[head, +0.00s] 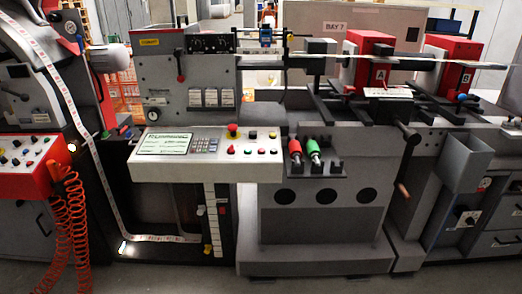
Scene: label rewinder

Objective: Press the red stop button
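A white sloped control panel (205,172) stands left of centre in the head view, with a lit screen (164,144) and a keypad. A large red mushroom-shaped button (232,129) on a yellow base sits at the panel's upper edge. A lower row of small coloured buttons (248,151) runs along the panel's right part, with red and green among them. Their labels are too small to read, so I cannot tell which is marked stop. Neither of my grippers shows in this view.
Red and green handled tools (304,151) stand in a black rack right of the panel. A red panel with knobs (27,164) and coiled orange hoses (70,222) is at the left. A label strip (72,110) runs down between the machines. Bare floor shows in front.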

